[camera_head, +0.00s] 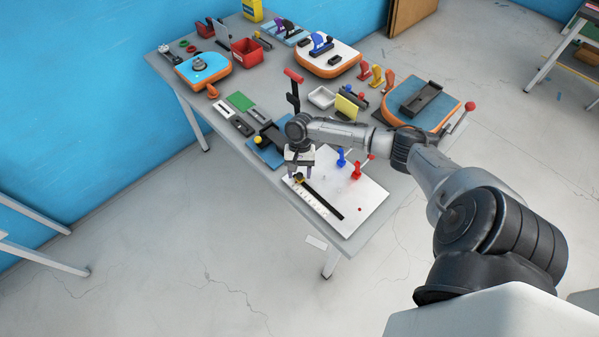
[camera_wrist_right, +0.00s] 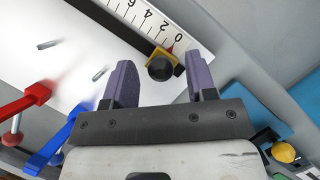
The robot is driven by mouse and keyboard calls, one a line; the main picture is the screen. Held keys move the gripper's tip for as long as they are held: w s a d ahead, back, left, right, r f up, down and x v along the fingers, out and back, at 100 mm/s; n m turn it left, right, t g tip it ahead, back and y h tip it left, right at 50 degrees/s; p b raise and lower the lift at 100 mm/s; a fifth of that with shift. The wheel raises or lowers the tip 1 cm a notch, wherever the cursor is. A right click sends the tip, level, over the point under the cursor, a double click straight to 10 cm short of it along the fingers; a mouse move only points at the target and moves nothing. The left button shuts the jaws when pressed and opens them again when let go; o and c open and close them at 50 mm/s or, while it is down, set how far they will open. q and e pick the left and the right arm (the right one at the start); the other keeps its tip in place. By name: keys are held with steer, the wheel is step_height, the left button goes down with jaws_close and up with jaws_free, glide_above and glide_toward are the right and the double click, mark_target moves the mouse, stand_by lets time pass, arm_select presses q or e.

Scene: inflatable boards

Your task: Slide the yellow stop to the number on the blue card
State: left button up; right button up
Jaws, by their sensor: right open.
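My right gripper (camera_head: 297,175) is over the stop. Its purple fingers (camera_wrist_right: 161,80) are open, one on each side of the knob, with gaps visible. I cannot make out a blue card with a number. My left gripper is not in view.
Blue (camera_head: 341,157) and red (camera_head: 356,172) toggle clamps stand on the white board, right of my gripper. A black fixture on a blue plate (camera_head: 262,155) lies to the left. Other boards, clamps and a red bin (camera_head: 247,53) fill the table behind.

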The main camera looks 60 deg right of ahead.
steer(key=shift+f, duration=0.15)
steer(key=shift+c, duration=0.5)
jaws_close()
